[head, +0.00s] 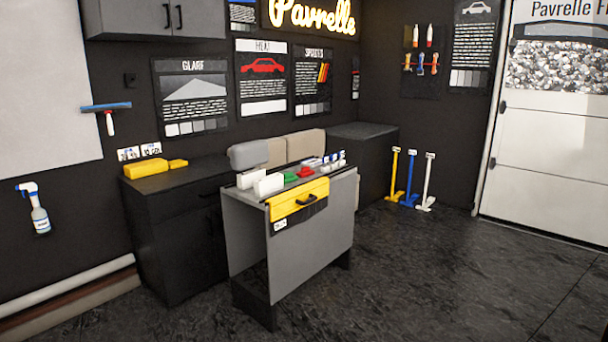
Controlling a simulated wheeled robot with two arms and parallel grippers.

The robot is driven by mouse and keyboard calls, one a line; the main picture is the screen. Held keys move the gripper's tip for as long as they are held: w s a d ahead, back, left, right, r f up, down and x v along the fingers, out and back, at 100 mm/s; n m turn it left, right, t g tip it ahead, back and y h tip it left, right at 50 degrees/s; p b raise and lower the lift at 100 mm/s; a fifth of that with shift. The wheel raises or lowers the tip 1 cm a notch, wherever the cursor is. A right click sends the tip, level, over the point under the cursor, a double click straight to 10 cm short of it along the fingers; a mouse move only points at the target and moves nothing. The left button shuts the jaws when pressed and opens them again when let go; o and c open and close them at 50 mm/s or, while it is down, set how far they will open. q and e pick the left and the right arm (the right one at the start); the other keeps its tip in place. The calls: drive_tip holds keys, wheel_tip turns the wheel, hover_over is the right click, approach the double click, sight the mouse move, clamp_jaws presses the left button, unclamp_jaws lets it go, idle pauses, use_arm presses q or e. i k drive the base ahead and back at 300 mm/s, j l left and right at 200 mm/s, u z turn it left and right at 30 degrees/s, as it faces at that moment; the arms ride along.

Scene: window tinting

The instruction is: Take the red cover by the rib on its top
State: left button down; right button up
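A small red piece (305,172), which looks like the red cover, sits on top of the grey cart (250,235) in the middle of the head view. It is too small and far to make out the rib on its top. A green piece (289,177) sits beside it on the left. Neither of my grippers is in view.
White blocks (268,184) and small bottles (336,160) share the cart top. A yellow drawer front (300,198) with a dark handle faces forward. Dark cabinets (175,235) stand behind and left. The floor (440,270) in front and right is clear.

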sight(305, 171)
drive_tip(key=i+l+z, duration=0.2)
drive_tip(key=i, duration=0.2)
drive_tip(key=i+z, duration=0.25)
drive_tip(key=i, duration=0.2)
drive_tip(key=i+l, duration=0.1)
drive_tip(key=i, duration=1.1)
drive_tip(key=i+l, duration=0.15)
drive_tip(key=i, duration=1.1)
